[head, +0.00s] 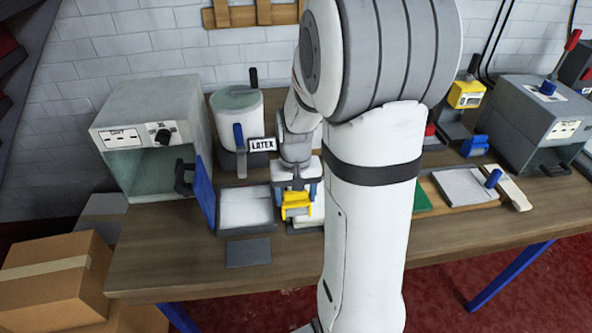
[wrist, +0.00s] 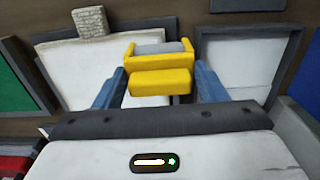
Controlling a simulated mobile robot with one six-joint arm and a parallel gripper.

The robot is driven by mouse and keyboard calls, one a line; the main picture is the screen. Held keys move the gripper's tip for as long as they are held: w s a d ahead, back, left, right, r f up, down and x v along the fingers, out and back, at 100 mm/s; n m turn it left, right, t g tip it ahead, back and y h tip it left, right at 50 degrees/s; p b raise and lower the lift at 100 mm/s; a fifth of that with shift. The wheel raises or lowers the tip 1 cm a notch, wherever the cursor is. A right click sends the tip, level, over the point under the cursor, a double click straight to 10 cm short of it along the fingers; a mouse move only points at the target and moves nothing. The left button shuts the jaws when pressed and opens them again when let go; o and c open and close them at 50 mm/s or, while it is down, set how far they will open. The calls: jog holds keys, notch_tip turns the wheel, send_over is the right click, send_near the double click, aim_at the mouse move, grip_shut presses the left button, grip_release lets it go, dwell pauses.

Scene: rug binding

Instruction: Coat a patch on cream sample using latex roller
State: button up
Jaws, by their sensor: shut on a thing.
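My gripper (head: 296,190) has its two blue fingers on either side of the yellow latex roller (head: 296,208) and is shut on it. In the wrist view the roller (wrist: 160,84) shows its yellow frame and a grey cylinder on the far side. A pale cream sheet (wrist: 75,70), which looks like the cream sample, lies on a dark backing below and left of the roller there. A small rough-textured piece (wrist: 89,20) sits at its edge. In the head view the sheet is mostly hidden by my gripper and arm. Whether the roller touches it I cannot tell.
A pot labelled LATEX (head: 237,115) and a grey open-fronted box (head: 155,130) stand behind. A dark flat plate (head: 248,252) lies in front.

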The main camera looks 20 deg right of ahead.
notch_tip(320, 180, up, 3)
jog(key=shift+s+f+p, duration=0.1)
jog(key=shift+p, duration=0.45)
jog(key=shift+r+p, duration=0.55)
jog(key=shift+r, duration=0.2)
jog(key=shift+r+p, duration=1)
jog(key=shift+r, duration=0.45)
